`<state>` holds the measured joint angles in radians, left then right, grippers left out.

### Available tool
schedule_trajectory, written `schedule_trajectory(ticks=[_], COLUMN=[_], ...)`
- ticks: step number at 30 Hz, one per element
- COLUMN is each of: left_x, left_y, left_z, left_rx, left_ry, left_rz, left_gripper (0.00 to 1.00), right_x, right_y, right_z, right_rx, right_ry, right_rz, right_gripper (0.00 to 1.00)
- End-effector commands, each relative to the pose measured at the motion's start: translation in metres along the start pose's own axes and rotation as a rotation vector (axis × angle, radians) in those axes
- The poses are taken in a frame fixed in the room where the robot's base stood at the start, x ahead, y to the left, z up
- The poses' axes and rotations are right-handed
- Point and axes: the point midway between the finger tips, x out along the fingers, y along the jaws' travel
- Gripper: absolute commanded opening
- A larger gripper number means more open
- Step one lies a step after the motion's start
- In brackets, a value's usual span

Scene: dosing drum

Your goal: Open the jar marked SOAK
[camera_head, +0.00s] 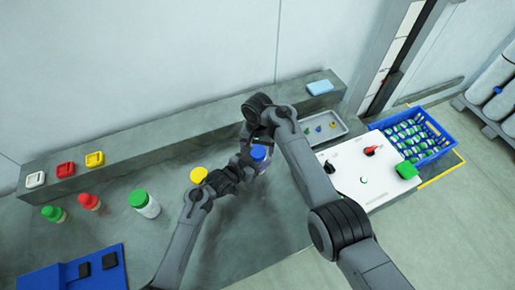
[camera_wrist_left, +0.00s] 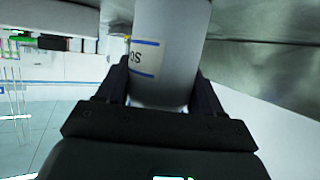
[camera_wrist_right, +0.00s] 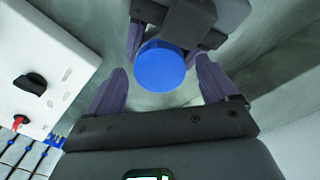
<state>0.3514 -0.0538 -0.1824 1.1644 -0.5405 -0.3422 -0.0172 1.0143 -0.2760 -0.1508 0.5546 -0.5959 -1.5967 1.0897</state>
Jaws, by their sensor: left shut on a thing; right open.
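The jar with a blue lid (camera_head: 259,153) stands mid-bench, mostly hidden by my arms. In the left wrist view its white body (camera_wrist_left: 172,45) has blue bands and part of a label, reading about "SO". My left gripper (camera_head: 240,172) is shut on the jar's body, one finger on each side (camera_wrist_left: 160,90). The blue lid sits on the jar and shows from above in the right wrist view (camera_wrist_right: 160,66). My right gripper (camera_wrist_right: 160,80) is open, with its fingers apart on either side of the lid; a gap shows beside each finger.
Green (camera_head: 144,203), red (camera_head: 89,202) and yellow-lidded (camera_head: 199,175) jars stand to the left. A white panel with a red knob (camera_head: 371,150), a grey tray (camera_head: 323,128) and a blue crate (camera_head: 447,145) are right. A blue holder (camera_head: 75,272) lies front left.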

Motion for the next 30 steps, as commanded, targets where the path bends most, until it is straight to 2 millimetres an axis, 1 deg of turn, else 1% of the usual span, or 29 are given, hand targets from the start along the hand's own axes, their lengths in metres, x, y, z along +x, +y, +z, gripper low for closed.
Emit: schedule_trajectory(ticks=[1, 6, 9, 10, 13, 17, 24, 28, 30], left_x=[0.0, 0.0, 0.0, 0.0, 0.0, 0.0, 0.0, 0.0, 0.0], left_y=[0.0, 0.0, 0.0, 0.0, 0.0, 0.0, 0.0, 0.0, 0.0], left_z=[0.0, 0.0, 0.0, 0.0, 0.0, 0.0, 0.0, 0.0, 0.0], left_rx=[0.0, 0.0, 0.0, 0.0, 0.0, 0.0, 0.0, 0.0, 0.0], left_ry=[-0.001, -0.001, -0.001, -0.001, -0.001, -0.001, -0.001, -0.001, -0.001], left_rz=[0.0, 0.0, 0.0, 0.0, 0.0, 0.0, 0.0, 0.0, 0.0], left_gripper=[0.0, 0.0, 0.0, 0.0, 0.0, 0.0, 0.0, 0.0, 0.0], right_x=[-0.006, -0.026, -0.033, -0.034, -0.036, -0.044, -0.066, -0.072, -0.07], right_y=[-0.001, -0.001, 0.0, 0.0, 0.001, 0.005, 0.007, 0.005, 0.002], right_z=[0.0, 0.0, 0.0, 0.0, 0.0, -0.004, -0.007, -0.005, -0.002], right_rx=[0.0, 0.001, 0.001, 0.001, 0.021, 0.16, 0.484, 0.584, 0.602], right_ry=[0.002, 0.001, 0.001, 0.001, -0.002, -0.004, 0.0, 0.001, 0.003], right_rz=[-0.002, -0.002, -0.001, -0.001, 0.002, 0.013, 0.013, 0.004, -0.002], right_gripper=[0.86, 0.86, 0.86, 0.82, 0.82, 0.82, 0.82, 0.82, 0.82])
